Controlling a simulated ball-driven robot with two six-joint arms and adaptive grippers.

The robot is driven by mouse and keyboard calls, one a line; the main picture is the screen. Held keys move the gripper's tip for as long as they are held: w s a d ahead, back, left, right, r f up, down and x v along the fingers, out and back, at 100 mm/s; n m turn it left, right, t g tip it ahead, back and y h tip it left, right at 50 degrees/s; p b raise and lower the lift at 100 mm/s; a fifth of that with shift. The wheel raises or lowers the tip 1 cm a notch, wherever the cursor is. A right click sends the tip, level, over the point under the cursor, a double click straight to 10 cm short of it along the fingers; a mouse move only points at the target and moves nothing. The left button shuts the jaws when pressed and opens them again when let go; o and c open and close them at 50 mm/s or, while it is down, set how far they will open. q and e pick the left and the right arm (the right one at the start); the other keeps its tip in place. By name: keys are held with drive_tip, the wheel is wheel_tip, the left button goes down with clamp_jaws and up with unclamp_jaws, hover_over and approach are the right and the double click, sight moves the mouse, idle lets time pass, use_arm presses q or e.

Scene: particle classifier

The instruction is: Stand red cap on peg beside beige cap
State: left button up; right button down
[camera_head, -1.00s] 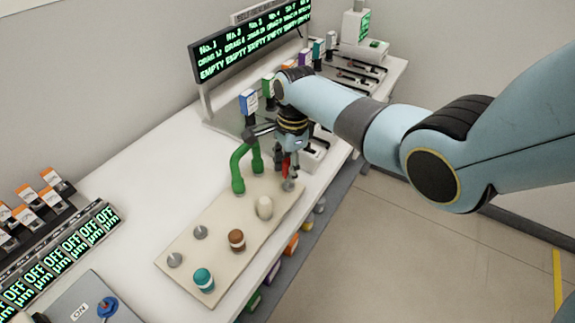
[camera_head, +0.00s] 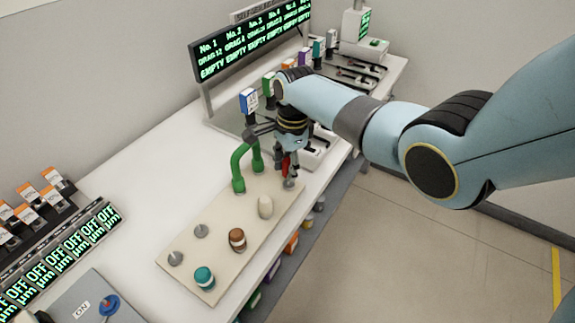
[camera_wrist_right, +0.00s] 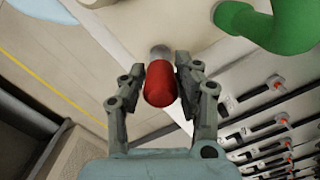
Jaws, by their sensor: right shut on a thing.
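The red cap (camera_wrist_right: 160,85) is between the fingers of my right gripper (camera_wrist_right: 160,82), which is shut on it. In the head view the red cap (camera_head: 284,166) shows as a small red patch, partly hidden by the fingers of my right gripper (camera_head: 288,172). A grey peg (camera_head: 289,183) shows just below the cap; I cannot tell whether they touch. The beige cap (camera_head: 265,207) stands upright on the board (camera_head: 215,217), nearer than the gripper. My left gripper is not in view.
A green bent pipe (camera_head: 238,165) rises beside the gripper. A brown cap (camera_head: 237,240) and a teal cap (camera_head: 204,278) stand on the board, with bare grey pegs (camera_head: 200,231) to their left. Machines and a display (camera_head: 250,45) stand behind.

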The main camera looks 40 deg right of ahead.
sight(287, 184)
idle(0.5)
drive_tip(key=shift+f+b, duration=0.95)
drive_tip(key=shift+f, duration=0.8)
drive_tip(key=c, duration=0.9)
unclamp_jaws()
drive_tip(key=r, duration=0.8)
drive_tip(key=d+r, duration=0.1)
drive_tip(key=r, duration=0.3)
drive_tip(key=shift+s, duration=0.1)
